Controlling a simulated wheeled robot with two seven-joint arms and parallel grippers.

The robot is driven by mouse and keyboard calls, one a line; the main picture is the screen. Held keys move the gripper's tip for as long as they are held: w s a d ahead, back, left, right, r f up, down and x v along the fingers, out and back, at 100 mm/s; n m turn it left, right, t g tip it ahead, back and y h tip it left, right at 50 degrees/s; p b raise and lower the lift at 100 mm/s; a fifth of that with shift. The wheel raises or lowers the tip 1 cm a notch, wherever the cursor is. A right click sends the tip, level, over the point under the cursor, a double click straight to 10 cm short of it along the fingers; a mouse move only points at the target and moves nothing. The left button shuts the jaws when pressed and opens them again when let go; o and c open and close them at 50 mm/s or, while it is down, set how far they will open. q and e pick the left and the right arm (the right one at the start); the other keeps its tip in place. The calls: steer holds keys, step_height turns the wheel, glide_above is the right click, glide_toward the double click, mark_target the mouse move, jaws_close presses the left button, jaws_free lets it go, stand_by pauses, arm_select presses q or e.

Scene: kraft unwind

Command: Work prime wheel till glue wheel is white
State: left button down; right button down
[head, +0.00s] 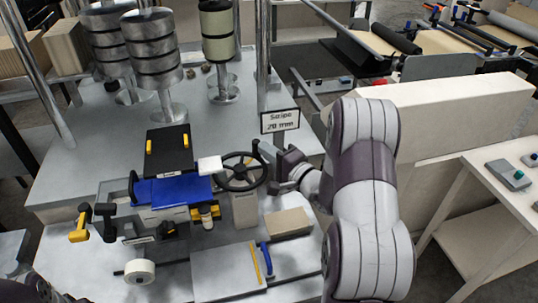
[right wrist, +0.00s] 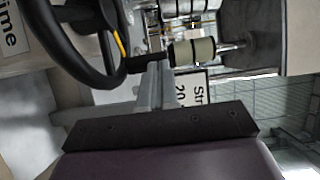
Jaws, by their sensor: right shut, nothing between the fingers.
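The black prime wheel (head: 243,174) stands on a beige post in the middle of the bench; a label (right wrist: 12,33) with the letters "rime" shows beside it in the right wrist view. The wheel's rim (right wrist: 62,48) fills the left of that view, with a dark handle (right wrist: 148,63) sticking out from it. My right gripper (head: 263,152) is at the wheel's right rim. Its grey fingers (right wrist: 157,82) are shut and empty, with their tips close to the handle; I cannot tell whether they touch. I cannot identify the glue wheel or its colour with certainty. My left gripper is out of view.
A blue-topped unit (head: 172,191) stands left of the wheel. A white roll (head: 140,271) sits at the front. A "Stripe 20 mm" sign (head: 280,121) is behind my right gripper. A beige block (head: 289,222) lies in front of it. Metal posts and large rolls stand behind.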

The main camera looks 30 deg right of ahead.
steer(key=shift+w+p, duration=0.35)
steer(key=shift+w, duration=0.4)
stand_by(0.4)
